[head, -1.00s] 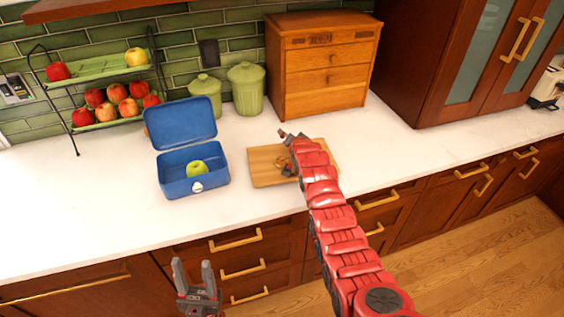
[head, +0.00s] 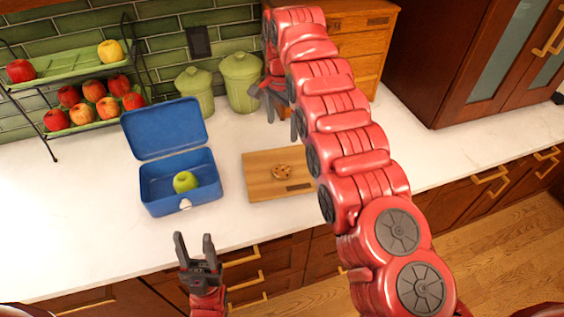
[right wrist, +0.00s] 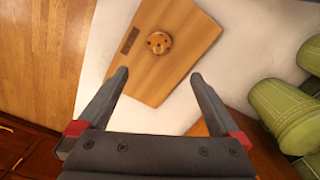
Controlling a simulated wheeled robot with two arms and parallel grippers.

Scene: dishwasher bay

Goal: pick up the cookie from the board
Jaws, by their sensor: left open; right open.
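The cookie (head: 283,172) is small, round and brown with dark chips. It lies on the wooden board (head: 258,186) on the white counter. In the right wrist view the cookie (right wrist: 159,42) lies on the board (right wrist: 170,75), beyond my fingertips and between their lines. My right gripper (head: 278,112) is open and empty, above the counter behind the board; its open fingers also show in the right wrist view (right wrist: 158,75). My left gripper (head: 194,240) is open and empty, in front of the counter's front edge.
An open blue lunch box (head: 150,192) holding a green apple (head: 185,181) stands left of the board. Green canisters (head: 241,82) and a wooden drawer box (head: 355,50) stand behind. A tiered rack (head: 52,131) of apples is at the left. The counter is clear in front.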

